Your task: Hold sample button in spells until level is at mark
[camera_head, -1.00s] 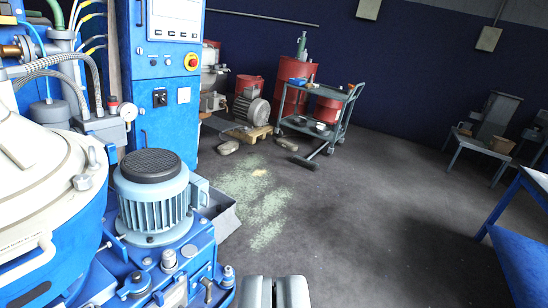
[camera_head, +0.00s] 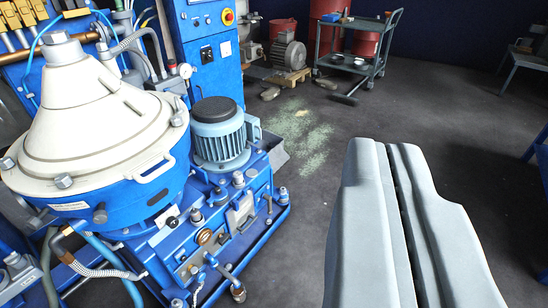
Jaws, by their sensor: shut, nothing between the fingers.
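My gripper (camera_head: 386,150) shows large at the lower right, its two grey fingers shut together with nothing between them. It is in the air over the floor, to the right of the blue separator skid (camera_head: 262,232) and apart from it. The skid carries a white cone-shaped separator bowl (camera_head: 85,110) and a grey-blue motor (camera_head: 217,130). Small valves and fittings (camera_head: 205,238) sit along the skid's front. A blue control cabinet (camera_head: 212,68) stands behind, with a red and yellow emergency stop (camera_head: 228,16). I cannot make out the sample button, the level or its mark.
A grey trolley (camera_head: 352,63) stands at the back with red drums behind it. A loose motor (camera_head: 288,52) lies left of it. A pale green spill (camera_head: 300,130) marks the floor. The dark floor at right is clear, with blue bench parts at the right edge.

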